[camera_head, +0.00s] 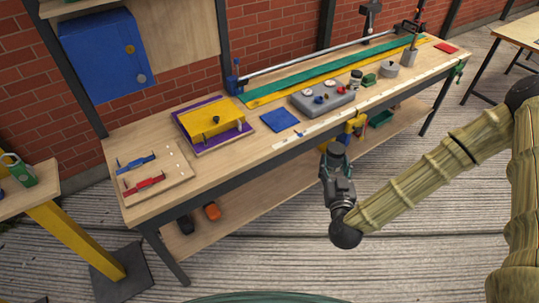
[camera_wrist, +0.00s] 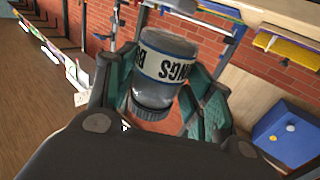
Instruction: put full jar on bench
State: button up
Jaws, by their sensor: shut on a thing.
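The jar (camera_wrist: 165,72), clear and grey with a white and dark lettered band and a dark ridged cap, sits between the green-padded fingers of my gripper (camera_wrist: 160,85) in the wrist view. The lettering appears upside down there. In the head view my gripper (camera_head: 336,160) is in front of the bench's long front edge, near the yellow clamp; the jar there is small and dark and hard to make out. The wooden bench (camera_head: 230,160) runs from lower left to upper right along a brick wall.
On the bench are a yellow box on a purple board (camera_head: 212,122), a blue square (camera_head: 280,120), a grey panel with knobs (camera_head: 322,98), and a small jar-like item (camera_head: 355,78). A yellow clamp (camera_head: 354,122) sits at the front edge. Bare bench top shows left of the blue square.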

aim_at(231, 157)
jog(key=z, duration=1.35)
jog(key=k, duration=0.85)
jog(key=u, duration=1.9)
